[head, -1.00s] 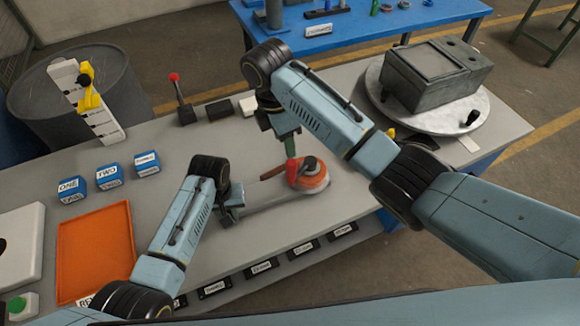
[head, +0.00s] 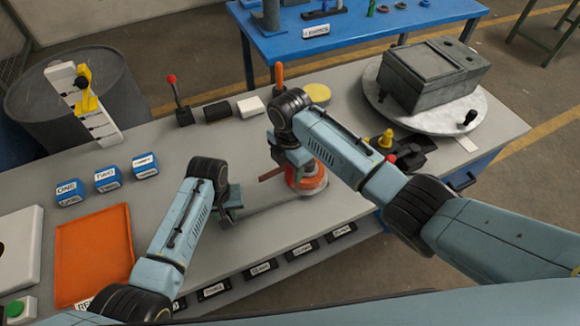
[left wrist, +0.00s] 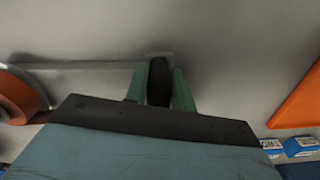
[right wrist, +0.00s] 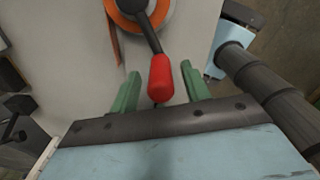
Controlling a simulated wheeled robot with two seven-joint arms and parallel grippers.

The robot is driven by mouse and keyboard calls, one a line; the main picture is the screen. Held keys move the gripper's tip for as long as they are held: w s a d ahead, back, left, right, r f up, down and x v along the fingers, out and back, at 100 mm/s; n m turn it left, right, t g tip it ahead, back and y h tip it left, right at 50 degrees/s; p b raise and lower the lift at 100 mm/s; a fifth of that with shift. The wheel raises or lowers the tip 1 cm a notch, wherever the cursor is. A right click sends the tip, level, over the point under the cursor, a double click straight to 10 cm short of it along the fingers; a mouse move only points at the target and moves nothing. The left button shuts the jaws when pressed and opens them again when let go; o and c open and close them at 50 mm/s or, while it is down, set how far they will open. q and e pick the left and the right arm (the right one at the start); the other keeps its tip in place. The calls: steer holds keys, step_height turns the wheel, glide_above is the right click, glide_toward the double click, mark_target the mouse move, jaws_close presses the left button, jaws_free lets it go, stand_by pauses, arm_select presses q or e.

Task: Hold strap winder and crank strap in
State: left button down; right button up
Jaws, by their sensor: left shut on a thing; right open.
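The strap winder has an orange reel (head: 309,181) and a pale strip running left from it along the table. My left gripper (head: 232,207) is at the strip's left end. In the left wrist view, its green fingers (left wrist: 159,82) are shut on a black grip, and part of the orange reel (left wrist: 14,97) shows at the left. My right gripper is over the reel in the head view. In the right wrist view, its open fingers (right wrist: 160,74) stand on either side of the crank's red knob (right wrist: 161,79), with gaps showing. The head view hides the knob.
A red-topped lever (head: 175,90), a black block (head: 217,111) and a white block (head: 250,106) stand behind. A turntable (head: 455,122) carries a grey box (head: 432,75). An orange tray (head: 95,258) and blue labelled blocks (head: 106,179) are left. Yellow and black items (head: 386,139) lie right of my arm.

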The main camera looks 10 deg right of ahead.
steer(key=shift+f, duration=0.4)
steer(key=shift+c, duration=0.5)
jaws_close()
steer(key=w+a+m, duration=0.2)
steer(key=w+m, duration=0.4)
steer(key=m, duration=0.3)
steer(key=shift+w, duration=0.3)
steer(key=shift+a+r+m, duration=0.1)
steer(key=shift+m, duration=0.2)
